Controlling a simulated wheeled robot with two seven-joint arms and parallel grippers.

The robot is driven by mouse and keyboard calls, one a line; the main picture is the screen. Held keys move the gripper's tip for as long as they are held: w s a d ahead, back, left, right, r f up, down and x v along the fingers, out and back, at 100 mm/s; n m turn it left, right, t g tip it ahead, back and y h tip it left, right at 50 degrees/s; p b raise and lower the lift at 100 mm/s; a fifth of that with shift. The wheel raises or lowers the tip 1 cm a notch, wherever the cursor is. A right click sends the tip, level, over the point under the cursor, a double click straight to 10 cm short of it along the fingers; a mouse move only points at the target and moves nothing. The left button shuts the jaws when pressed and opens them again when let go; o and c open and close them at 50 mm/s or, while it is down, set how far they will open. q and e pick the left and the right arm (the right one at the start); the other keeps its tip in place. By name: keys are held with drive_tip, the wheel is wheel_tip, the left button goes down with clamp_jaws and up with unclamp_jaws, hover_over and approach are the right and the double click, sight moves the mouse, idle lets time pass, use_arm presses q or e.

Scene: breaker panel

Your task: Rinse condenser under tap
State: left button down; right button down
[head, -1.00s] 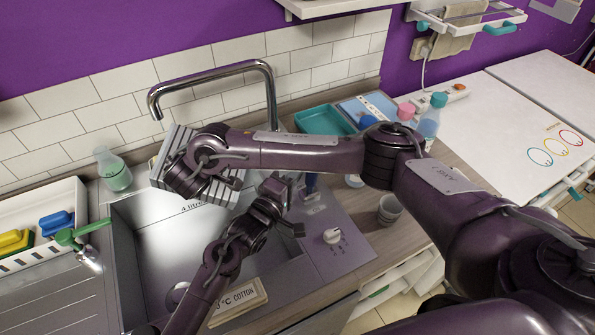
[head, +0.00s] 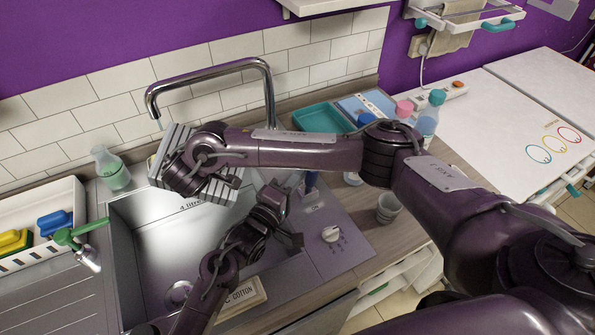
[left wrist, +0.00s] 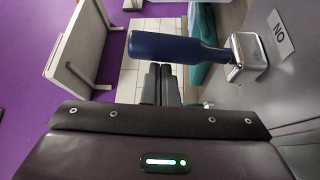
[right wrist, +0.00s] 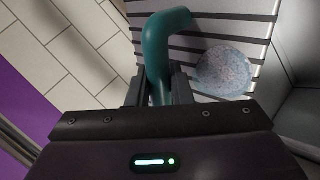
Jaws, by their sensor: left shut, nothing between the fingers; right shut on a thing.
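The condenser (head: 166,158), a grey finned block, is held tilted just below the mouth of the chrome tap (head: 222,72), over the sink (head: 155,240). My right gripper (right wrist: 160,88) is shut on its teal handle (right wrist: 158,45); in the head view my right wrist covers part of the block. A pale speckled clump (right wrist: 224,72) lies against the fins. No water shows at the spout. My left gripper (head: 276,194) is shut and empty, near the dark blue tap lever (head: 311,182). In the left wrist view, the lever (left wrist: 172,48) passes beyond the fingertips (left wrist: 162,72); contact is unclear.
A glass flask (head: 112,170) stands behind the sink's left side. A white rack (head: 60,195) with coloured items is at left. A grey knob (head: 330,234) and a cup (head: 389,207) are right of the sink. A teal tray (head: 323,117) is behind.

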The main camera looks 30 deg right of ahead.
use_arm(q)
drive_tip(key=v, duration=0.8)
drive_tip(key=s+d+r+m+g+h, duration=0.1)
drive_tip(key=s+r+m+g+h, duration=0.15)
drive_tip(key=m, duration=0.95)
drive_tip(key=s+r+m+g+h, duration=0.1)
drive_tip(key=s+r+m+g, duration=0.2)
drive_tip(key=m, duration=0.9)
drive_tip(key=w+a+f+m+g+y, duration=0.1)
drive_tip(key=a+f+m, duration=0.15)
drive_tip(key=m, duration=0.65)
drive_tip(key=w+a+f+m+g+y, duration=0.15)
drive_tip(key=f+m, duration=0.25)
drive_tip(key=m, duration=0.5)
drive_tip(key=shift+h, duration=0.5)
drive_tip(key=d, duration=0.9)
drive_tip(key=shift+s+d+r, duration=0.15)
drive_tip(key=shift+s+d, duration=0.05)
drive_tip(key=shift+d, duration=0.15)
drive_tip(key=w, duration=0.2)
drive_tip(key=w+d, duration=0.1)
drive_tip(key=shift+r, duration=0.25)
drive_tip(key=shift+w+r, duration=0.1)
drive_tip(key=shift+w, duration=0.4)
